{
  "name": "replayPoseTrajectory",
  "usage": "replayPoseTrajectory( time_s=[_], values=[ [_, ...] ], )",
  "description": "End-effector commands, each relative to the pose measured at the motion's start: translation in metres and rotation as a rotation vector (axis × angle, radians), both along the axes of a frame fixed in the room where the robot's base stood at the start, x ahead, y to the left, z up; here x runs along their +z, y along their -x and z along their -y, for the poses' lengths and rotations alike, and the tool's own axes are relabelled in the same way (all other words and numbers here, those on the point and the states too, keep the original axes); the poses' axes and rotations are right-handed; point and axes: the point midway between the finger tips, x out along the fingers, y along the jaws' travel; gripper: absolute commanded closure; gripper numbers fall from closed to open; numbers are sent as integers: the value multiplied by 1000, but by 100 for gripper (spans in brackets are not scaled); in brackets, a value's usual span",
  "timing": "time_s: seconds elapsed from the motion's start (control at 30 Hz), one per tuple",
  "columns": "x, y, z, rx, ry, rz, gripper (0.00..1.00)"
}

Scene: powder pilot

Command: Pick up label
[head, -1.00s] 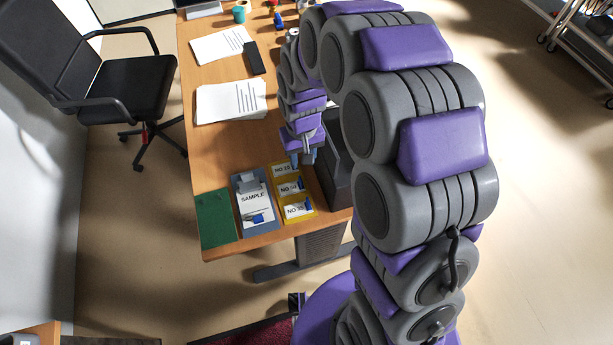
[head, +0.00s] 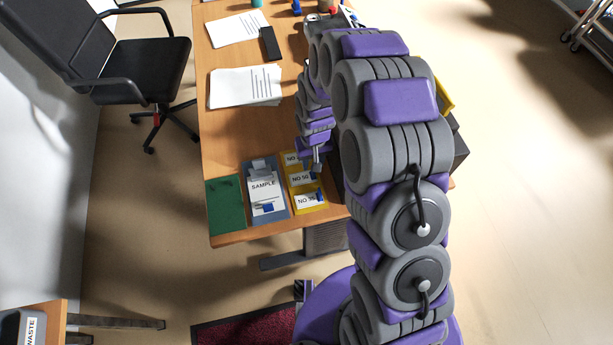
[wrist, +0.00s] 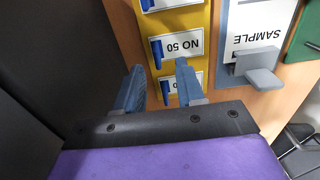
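White labels with black text sit in a yellow holder (head: 292,205) near the front of the desk. The NO 50 label (wrist: 179,46) has a blue tab on its end in the wrist view, and it also shows in the head view (head: 301,178). A NO 3-something label (head: 307,200) lies in front of it, its last digit unclear. My gripper (wrist: 158,85) is open, its two blue fingers apart over the holder's edge. In the head view the fingertips are small, just behind and right of the NO 50 label.
Paper stacks (head: 244,88) lie farther back. A dark box (wrist: 52,65) stands close beside my gripper. A black chair (head: 143,65) is left of the desk.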

Motion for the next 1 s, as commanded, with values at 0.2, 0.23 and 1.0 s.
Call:
replayPoseTrajectory(
  time_s=[0.2, 0.23, 1.0],
  values=[
    [-21, -1, 1, 0, -2, 4, 62],
    [-22, -1, 1, 0, -2, 4, 62],
    [-71, -10, 1, 0, -2, 2, 73]
  ],
)
